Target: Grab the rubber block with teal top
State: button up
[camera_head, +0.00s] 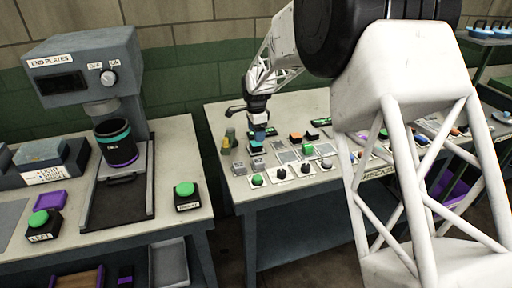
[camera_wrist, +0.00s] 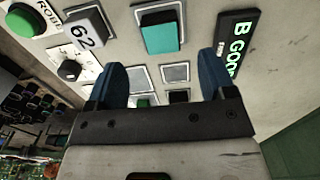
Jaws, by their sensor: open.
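The rubber block with a teal top (camera_wrist: 161,38) has a dark body and sits in the upper middle of the wrist view. In the head view the teal block (camera_head: 256,147) is on the right-hand table, just below my gripper (camera_head: 259,131). In the wrist view my gripper (camera_wrist: 164,75) has its two blue fingers spread apart with nothing between them. The block lies beyond the fingertips, roughly in line with the gap. I cannot tell the exact height between fingers and block.
Empty square frames (camera_wrist: 175,73) lie nearby. A green-lettered sign (camera_wrist: 237,45) is at the right.

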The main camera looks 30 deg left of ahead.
aim_at(256, 144)
jog(key=shift+f, duration=0.75)
jog(key=shift+f, duration=0.1)
jog(key=shift+f, duration=2.5)
jog(key=shift+c, duration=0.4)
jog(key=c, duration=0.9)
